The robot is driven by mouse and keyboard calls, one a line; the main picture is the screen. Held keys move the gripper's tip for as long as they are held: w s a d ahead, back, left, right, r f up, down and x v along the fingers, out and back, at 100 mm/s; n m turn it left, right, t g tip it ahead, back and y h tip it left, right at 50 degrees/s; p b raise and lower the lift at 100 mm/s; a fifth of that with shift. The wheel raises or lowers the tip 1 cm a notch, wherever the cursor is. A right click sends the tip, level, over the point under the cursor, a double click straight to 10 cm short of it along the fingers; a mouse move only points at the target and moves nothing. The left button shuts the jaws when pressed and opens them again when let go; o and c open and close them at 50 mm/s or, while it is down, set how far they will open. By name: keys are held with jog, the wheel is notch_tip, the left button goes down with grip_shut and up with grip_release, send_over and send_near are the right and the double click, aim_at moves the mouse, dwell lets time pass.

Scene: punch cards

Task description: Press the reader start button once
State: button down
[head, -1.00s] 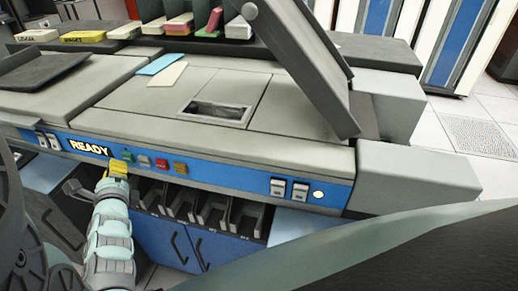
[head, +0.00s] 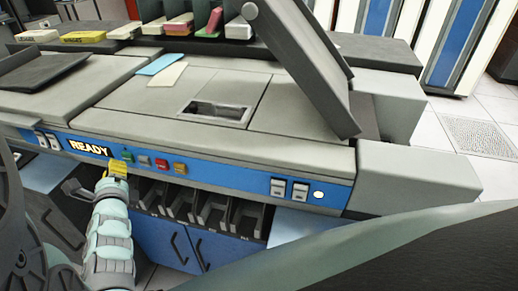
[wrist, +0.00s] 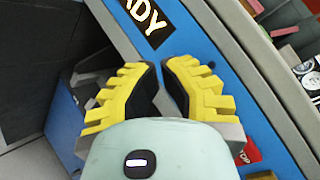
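The reader's blue control strip (head: 225,178) runs along the front of the grey machine, with a lit READY sign (head: 88,147). To the right of the sign are a green button (head: 127,155), a grey one (head: 144,160), a red one (head: 161,164) and an amber one (head: 180,168). My gripper (head: 118,166) has its yellow fingertips just below and left of the green button; I see no clear contact. In the wrist view the fingertips (wrist: 160,65) are drawn close together with nothing between them. The red button (wrist: 247,152) shows there; the green one appears hidden behind the right finger.
Dark open pockets (head: 195,204) lie below the strip. A tilted dark panel (head: 305,65) stands over the machine top, where two loose cards (head: 161,65) lie.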

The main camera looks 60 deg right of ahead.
jog(key=shift+d, duration=0.4)
